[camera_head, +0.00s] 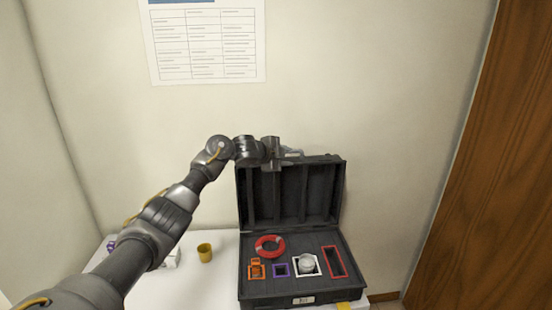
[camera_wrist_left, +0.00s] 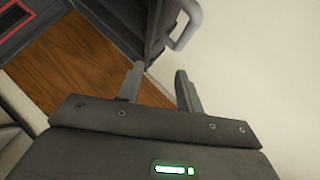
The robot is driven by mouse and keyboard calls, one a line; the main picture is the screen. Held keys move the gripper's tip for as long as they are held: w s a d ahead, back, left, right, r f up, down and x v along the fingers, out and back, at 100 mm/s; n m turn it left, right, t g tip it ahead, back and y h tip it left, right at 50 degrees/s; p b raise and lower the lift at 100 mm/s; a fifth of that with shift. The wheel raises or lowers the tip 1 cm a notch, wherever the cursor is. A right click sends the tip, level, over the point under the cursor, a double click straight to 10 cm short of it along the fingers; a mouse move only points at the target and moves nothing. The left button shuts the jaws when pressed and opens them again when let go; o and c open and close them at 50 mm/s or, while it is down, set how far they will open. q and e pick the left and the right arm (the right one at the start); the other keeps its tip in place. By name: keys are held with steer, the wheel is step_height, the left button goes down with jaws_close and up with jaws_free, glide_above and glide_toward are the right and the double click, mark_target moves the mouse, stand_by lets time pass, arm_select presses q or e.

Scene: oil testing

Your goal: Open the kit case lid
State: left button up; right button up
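The black kit case (camera_head: 262,289) stands on the white table, and its lid (camera_head: 318,190) is raised upright at the back, leaning toward the wall. My left gripper (camera_head: 285,153) is at the top left edge of the lid. In the left wrist view the fingers of my left gripper (camera_wrist_left: 162,85) are apart with nothing between them. The lid's grey handle (camera_wrist_left: 187,25) is just beyond the fingertips. Whether a finger touches the lid cannot be told. My right gripper is not in view.
A yellow cup (camera_head: 205,252) stands on the white table (camera_head: 222,270). The wall is close behind; a wooden door (camera_head: 480,170) is right.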

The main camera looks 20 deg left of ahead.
arm_select(q)
steer(key=b+v, duration=0.1)
steer(key=v, duration=0.5)
steer(key=shift+s+r, duration=0.15)
steer(key=shift+s, duration=0.05)
steer(key=shift+d, duration=0.1)
